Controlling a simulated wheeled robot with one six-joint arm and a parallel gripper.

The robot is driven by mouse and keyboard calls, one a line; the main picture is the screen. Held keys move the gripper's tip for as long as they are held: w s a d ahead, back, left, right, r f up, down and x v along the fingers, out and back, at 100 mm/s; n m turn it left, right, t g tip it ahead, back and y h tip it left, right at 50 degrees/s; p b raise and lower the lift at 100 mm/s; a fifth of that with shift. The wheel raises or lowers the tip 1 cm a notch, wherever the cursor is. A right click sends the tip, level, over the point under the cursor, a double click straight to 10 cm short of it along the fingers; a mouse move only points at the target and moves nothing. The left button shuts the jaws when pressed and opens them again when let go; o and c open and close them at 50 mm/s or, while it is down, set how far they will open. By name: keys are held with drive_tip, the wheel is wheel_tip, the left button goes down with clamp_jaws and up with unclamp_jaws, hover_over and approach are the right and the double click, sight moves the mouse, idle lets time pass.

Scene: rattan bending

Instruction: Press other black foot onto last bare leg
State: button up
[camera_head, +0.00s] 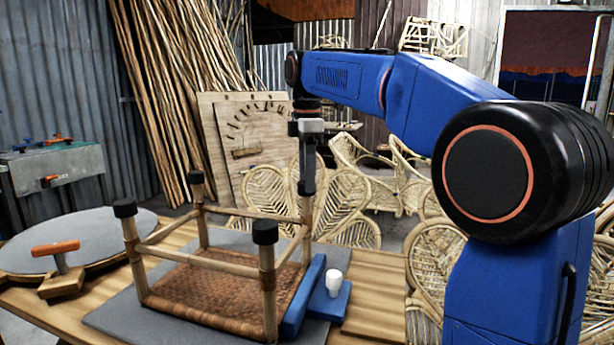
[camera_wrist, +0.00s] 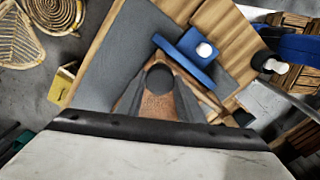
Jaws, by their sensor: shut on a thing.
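A small stool lies upside down with its woven rattan seat (camera_head: 215,298) on the grey mat (camera_head: 120,322) and its legs pointing up. Three legs carry black feet: the front left foot (camera_head: 125,208), the back foot (camera_head: 196,177) and the front right foot (camera_head: 265,232). My gripper (camera_head: 306,188) points down over the far right leg (camera_head: 306,225), in line with it. In the wrist view its fingers are shut around a round black foot (camera_wrist: 160,77). The fingers hide most of this foot in the head view. I cannot tell how far it sits on the leg.
A blue block (camera_head: 316,292) with a white knob (camera_head: 333,281) stands against the stool's right side. A round grey board (camera_head: 80,240) with an orange-handled tool (camera_head: 58,252) is at left. Rattan panels (camera_head: 340,215) and a pegged board (camera_head: 245,135) stand behind the wooden table (camera_head: 375,290).

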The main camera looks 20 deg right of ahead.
drive_tip(key=shift+f, duration=0.1)
idle(0.3)
drive_tip(key=o, duration=1.1)
